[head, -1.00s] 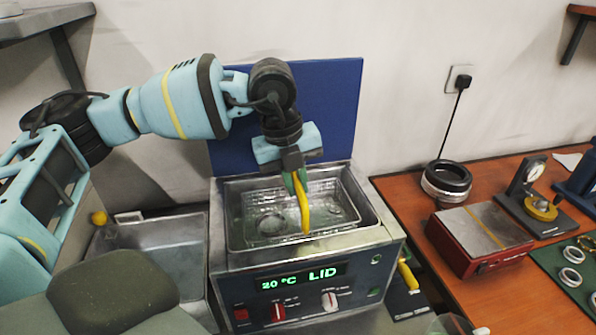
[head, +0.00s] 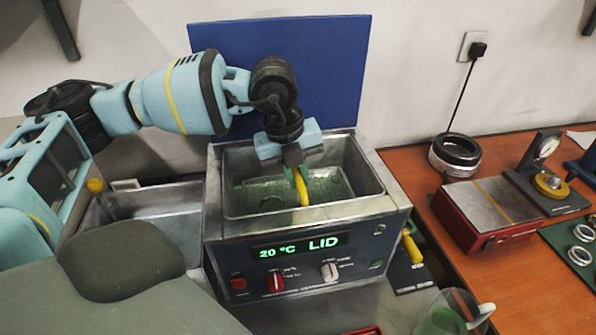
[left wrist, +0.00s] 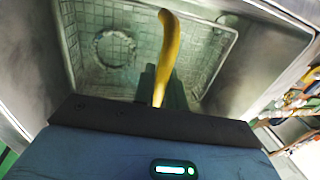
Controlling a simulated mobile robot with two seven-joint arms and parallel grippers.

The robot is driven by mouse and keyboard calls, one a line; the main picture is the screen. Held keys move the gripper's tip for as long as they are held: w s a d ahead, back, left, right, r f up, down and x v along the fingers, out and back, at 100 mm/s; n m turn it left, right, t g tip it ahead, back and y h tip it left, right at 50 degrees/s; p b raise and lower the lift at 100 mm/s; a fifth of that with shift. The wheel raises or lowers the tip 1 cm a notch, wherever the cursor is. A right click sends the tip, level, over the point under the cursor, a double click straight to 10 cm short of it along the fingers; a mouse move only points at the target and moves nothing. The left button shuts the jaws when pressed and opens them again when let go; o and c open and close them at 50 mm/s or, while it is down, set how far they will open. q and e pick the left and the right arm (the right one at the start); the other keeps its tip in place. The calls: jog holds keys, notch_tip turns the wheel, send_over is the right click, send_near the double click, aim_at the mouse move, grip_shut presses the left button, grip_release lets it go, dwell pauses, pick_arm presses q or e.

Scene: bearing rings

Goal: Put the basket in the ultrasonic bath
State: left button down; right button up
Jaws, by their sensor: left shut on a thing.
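The wire-mesh basket (head: 329,190) is inside the open tank of the ultrasonic bath (head: 232,228), below its rim. My left gripper (head: 297,176) is shut on the basket's yellow handle (head: 304,192), over the tank. In the left wrist view, the handle (left wrist: 168,52) rises between the dark green fingers (left wrist: 162,88), with the basket mesh (left wrist: 208,48) beneath. A round ring (left wrist: 115,48) lies in the basket. Whether the basket touches the tank floor I cannot tell. The bath display reads 20 °C and LID. My right gripper is not in view.
A blue panel (head: 290,70) stands upright behind the bath. A metal basin (head: 165,222) is to the left. A glass mug (head: 455,312) is in front.

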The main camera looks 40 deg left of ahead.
pick_arm(q)
jog(key=shift+s+a+f, duration=0.1)
jog(key=shift+f, duration=0.05)
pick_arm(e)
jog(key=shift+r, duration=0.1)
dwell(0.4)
pick_arm(q)
jog(key=c, duration=1.4)
grip_release()
jog(key=shift+f, duration=0.1)
jog(key=shift+o, duration=0.2)
